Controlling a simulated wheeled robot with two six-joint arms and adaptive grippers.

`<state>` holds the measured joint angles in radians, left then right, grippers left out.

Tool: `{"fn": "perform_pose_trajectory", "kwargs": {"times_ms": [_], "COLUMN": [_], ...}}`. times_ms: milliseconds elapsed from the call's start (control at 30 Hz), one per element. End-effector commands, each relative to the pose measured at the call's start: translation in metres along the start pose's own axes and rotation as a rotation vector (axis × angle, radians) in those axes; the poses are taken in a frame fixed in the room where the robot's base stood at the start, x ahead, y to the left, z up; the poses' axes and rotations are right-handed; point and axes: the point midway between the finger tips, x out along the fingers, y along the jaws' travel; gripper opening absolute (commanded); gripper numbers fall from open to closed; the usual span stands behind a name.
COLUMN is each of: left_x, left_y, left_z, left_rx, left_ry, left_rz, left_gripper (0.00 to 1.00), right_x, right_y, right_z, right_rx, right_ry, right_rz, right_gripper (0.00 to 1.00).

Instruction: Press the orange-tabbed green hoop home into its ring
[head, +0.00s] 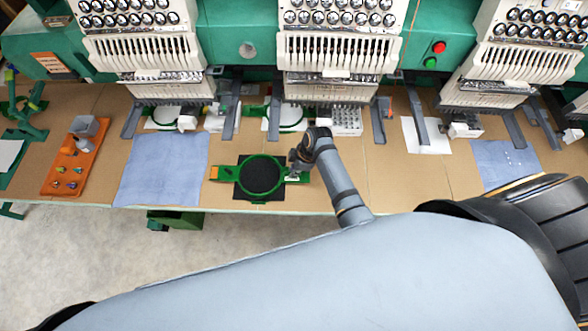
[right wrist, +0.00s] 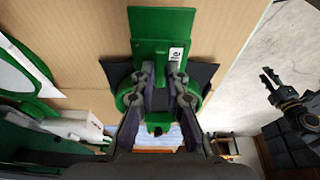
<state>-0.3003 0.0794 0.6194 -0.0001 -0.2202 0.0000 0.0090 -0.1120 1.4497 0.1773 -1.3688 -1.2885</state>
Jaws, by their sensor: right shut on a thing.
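The green hoop (head: 240,176) lies around a round black area at the table's front edge, with its orange tab (head: 213,173) pointing left. Black cloth (head: 262,194) shows inside and beyond its rim. A green bracket sticks out on the right (head: 302,178). I cannot tell the hoop from its outer ring here, or how deep it sits. My right gripper (head: 295,165) is at the hoop's right side. In the right wrist view its fingers (right wrist: 163,82) are shut at the green hoop, hiding most of it. A dark gripper, probably my left, shows there small (right wrist: 272,90).
Green embroidery machines with white heads (head: 335,55) overhang the back of the table. Blue cloth (head: 163,168) lies left of the hoop, with an orange tray (head: 75,160) farther left. Bare brown tabletop (head: 385,178) is right of my arm.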

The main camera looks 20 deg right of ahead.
Motion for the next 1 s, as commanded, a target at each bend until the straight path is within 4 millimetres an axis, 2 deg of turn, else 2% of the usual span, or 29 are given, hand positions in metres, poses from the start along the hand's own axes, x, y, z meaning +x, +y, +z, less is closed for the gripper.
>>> {"fn": "perform_pose_trajectory", "kwargs": {"times_ms": [1000], "left_x": [0.004], "left_y": [0.0], "left_z": [0.0], "left_rx": [0.0], "left_ry": [0.001], "left_rz": [-0.001], "left_gripper": [0.32], "right_x": [0.009], "right_y": [0.0], "right_z": [0.003], "right_rx": [0.0], "right_ry": [0.0], "right_rz": [0.0], "right_gripper": [0.0]}}
